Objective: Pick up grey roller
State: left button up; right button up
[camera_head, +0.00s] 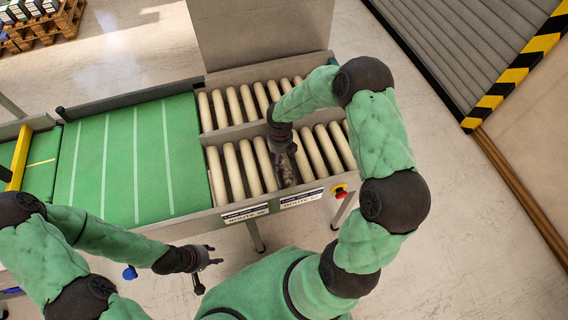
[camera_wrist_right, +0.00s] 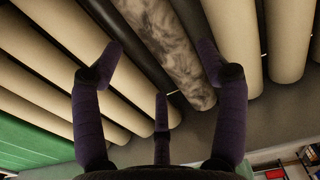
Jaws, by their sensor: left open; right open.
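The grey roller (camera_wrist_right: 168,45) has a mottled, streaked surface and lies in the row of cream rollers. In the right wrist view it runs from the top middle down to the right of centre. In the head view a part of it (camera_head: 287,172) shows under my right gripper (camera_head: 281,158), with the rest hidden by the gripper. My right gripper (camera_wrist_right: 155,75) is open and empty over the roller row, with its fingers spread around the grey roller's sides in the picture. I cannot tell whether they touch it. My left gripper (camera_head: 213,257) is open and empty in front of the conveyor.
Cream rollers (camera_head: 233,170) lie on both sides of the grey one. A green belt (camera_head: 134,160) with white stripes adjoins on the left. A red button (camera_head: 340,190) sits at the front right corner. A grey panel (camera_head: 260,30) stands behind.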

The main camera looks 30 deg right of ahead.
aim_at(281, 161)
notch_tip(281, 161, down, 4)
jog(key=shift+s+d+f+b, duration=0.1)
jog(key=shift+f+b, duration=0.1)
jog(key=shift+b, duration=0.55)
jog(key=c, duration=1.2)
jog(key=shift+o, duration=0.2)
jog(key=shift+r, duration=0.1)
